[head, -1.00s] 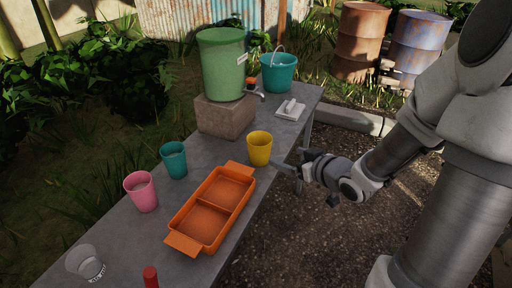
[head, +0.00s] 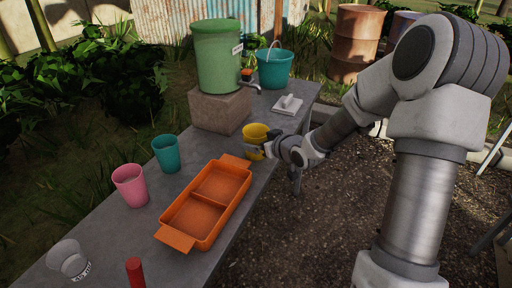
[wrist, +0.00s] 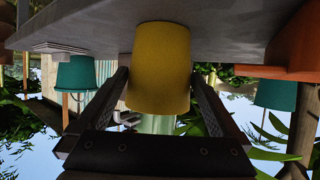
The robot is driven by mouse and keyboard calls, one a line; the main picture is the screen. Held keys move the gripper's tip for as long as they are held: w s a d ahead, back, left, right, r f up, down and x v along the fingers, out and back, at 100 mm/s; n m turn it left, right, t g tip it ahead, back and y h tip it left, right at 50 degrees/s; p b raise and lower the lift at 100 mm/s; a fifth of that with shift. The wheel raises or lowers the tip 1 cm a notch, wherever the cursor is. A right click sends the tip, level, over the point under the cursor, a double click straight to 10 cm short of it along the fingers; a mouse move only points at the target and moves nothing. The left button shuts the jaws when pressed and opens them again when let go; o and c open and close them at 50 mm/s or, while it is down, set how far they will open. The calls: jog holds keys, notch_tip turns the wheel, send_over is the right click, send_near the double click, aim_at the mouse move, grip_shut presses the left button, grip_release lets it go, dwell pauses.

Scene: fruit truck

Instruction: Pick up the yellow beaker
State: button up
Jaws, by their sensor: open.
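The yellow beaker (head: 254,135) stands upright on the grey table, to the right of the stone block and behind the orange tray. My gripper (head: 257,148) is at the beaker on its right side and hides part of it in the head view. In the wrist view the picture is upside down, and the beaker (wrist: 160,68) sits between the two open fingers. One finger (wrist: 105,98) lies to its left and the other (wrist: 212,108) to its right. I cannot tell whether either finger touches it.
An orange divided tray (head: 205,203) lies in front of the beaker. Teal (head: 166,153) and pink (head: 130,185) beakers stand left. A green dispenser (head: 217,60) stands on a block (head: 220,110); a teal bucket (head: 274,70) is behind.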

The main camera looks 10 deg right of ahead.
jog(key=shift+x, duration=1.15)
jog(key=c, duration=1)
jog(key=shift+o, duration=0.2)
jog(key=shift+r, duration=0.1)
